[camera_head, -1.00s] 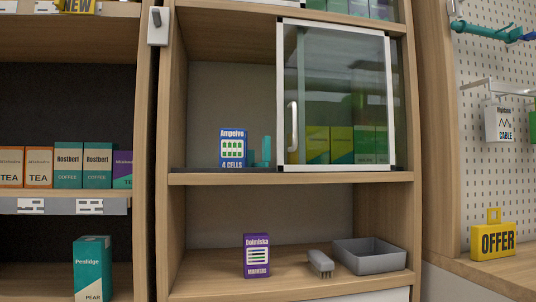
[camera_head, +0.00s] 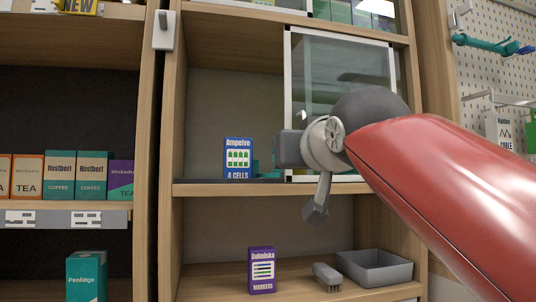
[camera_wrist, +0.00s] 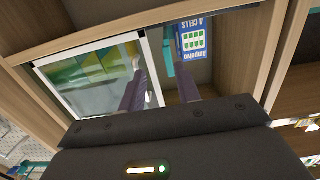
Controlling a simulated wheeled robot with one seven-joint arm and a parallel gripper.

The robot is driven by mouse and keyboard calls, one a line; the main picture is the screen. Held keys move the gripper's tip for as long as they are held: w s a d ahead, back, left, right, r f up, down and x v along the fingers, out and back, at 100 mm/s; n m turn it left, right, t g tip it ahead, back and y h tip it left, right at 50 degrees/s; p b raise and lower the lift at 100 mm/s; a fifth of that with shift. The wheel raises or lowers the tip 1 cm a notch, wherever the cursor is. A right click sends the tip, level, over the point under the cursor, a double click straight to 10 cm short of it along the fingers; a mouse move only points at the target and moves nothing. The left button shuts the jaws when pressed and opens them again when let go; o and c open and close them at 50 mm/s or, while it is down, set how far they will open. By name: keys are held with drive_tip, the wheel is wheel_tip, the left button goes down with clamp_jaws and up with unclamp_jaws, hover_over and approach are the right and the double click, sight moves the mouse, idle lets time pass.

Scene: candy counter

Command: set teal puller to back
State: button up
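The teal puller (camera_head: 256,167) stands on the middle shelf just right of the blue Ampelvo box (camera_head: 238,158), partly hidden by my gripper in the head view. My gripper (camera_wrist: 160,70) is in front of the cabinet at the left edge of the sliding glass door. Its two fingers are apart with nothing seen between them. In the wrist view the blue box (camera_wrist: 194,42) appears upside down beyond the right finger, and the framed glass door (camera_wrist: 95,78) lies on the left.
The door covers the right part of the middle shelf, with green boxes behind it. Below stand a purple Dolmiska box (camera_head: 262,270), a grey brush (camera_head: 327,275) and a grey bin (camera_head: 374,268). The cabinet's wooden side wall (camera_wrist: 262,50) is close on the right in the wrist view.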

drive_tip(key=shift+t+y, duration=0.3)
drive_tip(key=shift+t, duration=0.1)
drive_tip(key=w+a+r, duration=0.1)
drive_tip(key=w, duration=0.1)
drive_tip(key=w+a+r+p, duration=0.1)
drive_tip(key=w, duration=0.2)
drive_tip(key=w+a+p, duration=0.1)
drive_tip(key=w, duration=0.1)
drive_tip(key=shift+w+a+r, duration=0.15)
drive_tip(key=shift+w+r, duration=0.05)
drive_tip(key=shift+r, duration=0.2)
clamp_jaws()
